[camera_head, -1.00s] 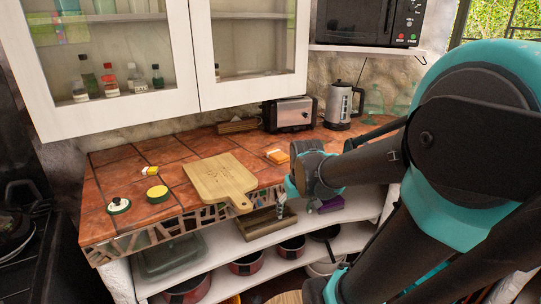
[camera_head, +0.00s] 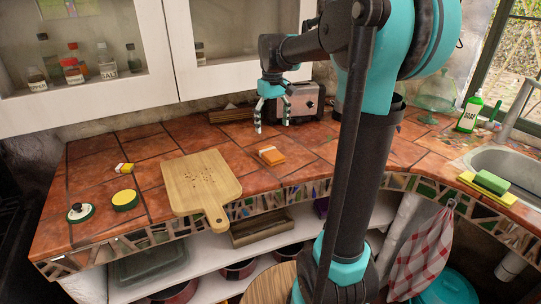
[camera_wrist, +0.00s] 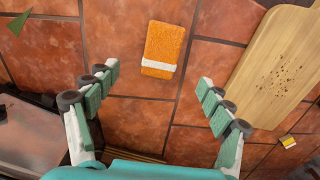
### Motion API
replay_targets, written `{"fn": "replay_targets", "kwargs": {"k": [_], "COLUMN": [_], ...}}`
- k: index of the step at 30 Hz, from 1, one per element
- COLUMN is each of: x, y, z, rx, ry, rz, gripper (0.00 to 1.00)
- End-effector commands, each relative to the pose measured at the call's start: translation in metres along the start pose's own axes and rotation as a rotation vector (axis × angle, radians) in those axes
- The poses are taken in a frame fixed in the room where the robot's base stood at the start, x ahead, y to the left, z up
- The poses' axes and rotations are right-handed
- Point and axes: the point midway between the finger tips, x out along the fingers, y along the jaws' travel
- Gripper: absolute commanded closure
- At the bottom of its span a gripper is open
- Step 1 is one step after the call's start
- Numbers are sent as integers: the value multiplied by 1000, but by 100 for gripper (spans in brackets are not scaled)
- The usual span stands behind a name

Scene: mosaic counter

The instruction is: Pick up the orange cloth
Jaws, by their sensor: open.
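The orange cloth (camera_head: 271,156) lies flat on the tiled counter, right of the cutting board. In the wrist view the cloth (camera_wrist: 165,45) is a small orange rectangle with a white band at one end. My gripper (camera_head: 269,130) points down above the counter, behind the cloth and in front of the toaster. In the wrist view my gripper (camera_wrist: 160,85) has its fingers spread wide and nothing between them. The cloth shows ahead of the fingertips, untouched.
The wooden cutting board (camera_head: 200,185) lies left of the cloth. The toaster (camera_head: 303,102) stands close behind my gripper. A yellow round sponge (camera_head: 125,198) and a small yellow-white item (camera_head: 124,167) lie farther left. Bare tiles surround the cloth.

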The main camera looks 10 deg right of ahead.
Motion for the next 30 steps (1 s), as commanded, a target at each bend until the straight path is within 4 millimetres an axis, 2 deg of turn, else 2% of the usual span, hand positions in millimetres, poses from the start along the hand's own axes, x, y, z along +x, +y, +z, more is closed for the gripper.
{"fn": "replay_targets", "kwargs": {"k": [3, 7, 14, 24, 30], "x": [24, 43, 58, 100, 107], "y": [0, 0, 0, -3, -3], "z": [0, 0, 0, -5, -4], "rx": [0, 0, 0, 1, 1], "ry": [0, 0, 0, 1, 1], "rz": [0, 0, 0, 0, 0], "gripper": [19, 19, 19, 19, 19]}}
